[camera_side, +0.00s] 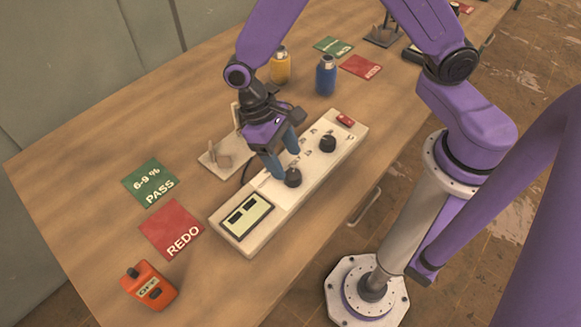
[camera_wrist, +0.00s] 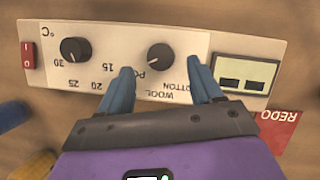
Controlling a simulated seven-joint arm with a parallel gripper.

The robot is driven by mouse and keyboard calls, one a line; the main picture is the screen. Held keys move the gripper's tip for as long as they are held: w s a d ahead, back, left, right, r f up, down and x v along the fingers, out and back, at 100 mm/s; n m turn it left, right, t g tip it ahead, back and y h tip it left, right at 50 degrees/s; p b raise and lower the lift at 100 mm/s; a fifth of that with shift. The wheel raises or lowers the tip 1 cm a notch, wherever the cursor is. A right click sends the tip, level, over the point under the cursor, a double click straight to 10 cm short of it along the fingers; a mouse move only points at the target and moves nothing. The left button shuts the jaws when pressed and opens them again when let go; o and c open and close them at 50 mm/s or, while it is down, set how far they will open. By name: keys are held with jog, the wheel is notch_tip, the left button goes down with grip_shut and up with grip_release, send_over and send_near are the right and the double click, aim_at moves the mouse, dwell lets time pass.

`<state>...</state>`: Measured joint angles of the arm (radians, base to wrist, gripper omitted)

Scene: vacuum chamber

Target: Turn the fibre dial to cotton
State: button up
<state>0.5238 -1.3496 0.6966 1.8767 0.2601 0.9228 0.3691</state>
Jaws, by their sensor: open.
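The fibre dial (camera_side: 293,177) is a black round knob on the pale control panel (camera_side: 262,222), near its display. In the wrist view the fibre dial (camera_wrist: 160,57) has the words WOOL and COTTON and a partly hidden "PO" word around it, upside down. Its pale pointer mark is on the lower left, towards "PO". My gripper (camera_side: 282,156) has blue fingers and is open above the panel. In the wrist view my gripper (camera_wrist: 164,76) has one finger to each side of the dial, with the knob just beyond the fingertips. I see no contact.
A second black knob (camera_wrist: 74,49) has °C numbers; a red switch (camera_wrist: 27,55) is at the panel's end. The display (camera_side: 245,215) is at the other end. A pale stand (camera_side: 228,155), green PASS card (camera_side: 151,182), red REDO card (camera_side: 171,229) and orange meter (camera_side: 149,286) are nearby.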

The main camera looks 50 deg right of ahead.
aim_at(293, 173)
jog(key=shift+x, duration=2.05)
jog(key=c, duration=1)
jog(key=shift+c, duration=0.2)
